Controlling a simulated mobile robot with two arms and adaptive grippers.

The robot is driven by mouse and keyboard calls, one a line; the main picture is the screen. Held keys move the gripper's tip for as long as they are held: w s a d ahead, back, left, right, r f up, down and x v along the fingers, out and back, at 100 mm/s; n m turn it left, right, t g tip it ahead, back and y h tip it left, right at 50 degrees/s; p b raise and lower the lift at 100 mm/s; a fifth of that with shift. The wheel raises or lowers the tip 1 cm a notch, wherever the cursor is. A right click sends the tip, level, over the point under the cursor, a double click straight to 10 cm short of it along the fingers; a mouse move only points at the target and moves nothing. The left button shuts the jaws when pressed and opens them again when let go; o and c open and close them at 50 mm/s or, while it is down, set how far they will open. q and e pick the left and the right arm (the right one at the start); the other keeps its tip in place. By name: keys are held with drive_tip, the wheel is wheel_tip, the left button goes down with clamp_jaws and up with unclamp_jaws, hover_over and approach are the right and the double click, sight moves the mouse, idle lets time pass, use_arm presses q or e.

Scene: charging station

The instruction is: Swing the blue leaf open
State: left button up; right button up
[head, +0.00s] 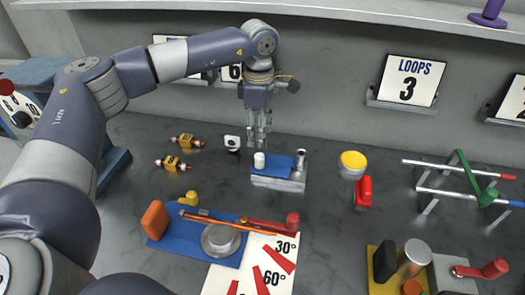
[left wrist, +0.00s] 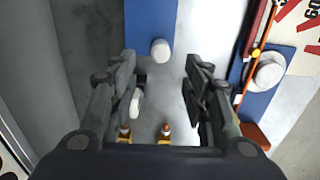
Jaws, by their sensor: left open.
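The blue leaf (head: 278,164) lies flat on a silver block (head: 285,182) on the dark bench. A white knob (head: 259,160) stands at its left end. A silver post (head: 300,158) stands at the block's right end. My left gripper (head: 258,146) points down just behind the knob, open and empty. In the left wrist view the leaf (left wrist: 150,18) runs up from the knob (left wrist: 160,50), which shows between and just beyond the open fingertips of my left gripper (left wrist: 160,72). Contact is not visible. My right gripper is not in view.
A white-and-black item (head: 232,143) stands left of my gripper, with two yellow-and-red pieces (head: 172,163) further left. A blue plate (head: 190,240) with an orange rod and silver disc lies in front. A yellow-topped can (head: 353,162) and red object (head: 363,193) stand right.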

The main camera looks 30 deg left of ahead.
sight(259, 155)
use_arm(q)
wheel_tip(259, 155, down, 9)
drive_tip(key=shift+f+p, duration=0.15)
drive_tip(key=shift+p, duration=0.45)
drive_tip(key=shift+c, duration=0.3)
clamp_jaws()
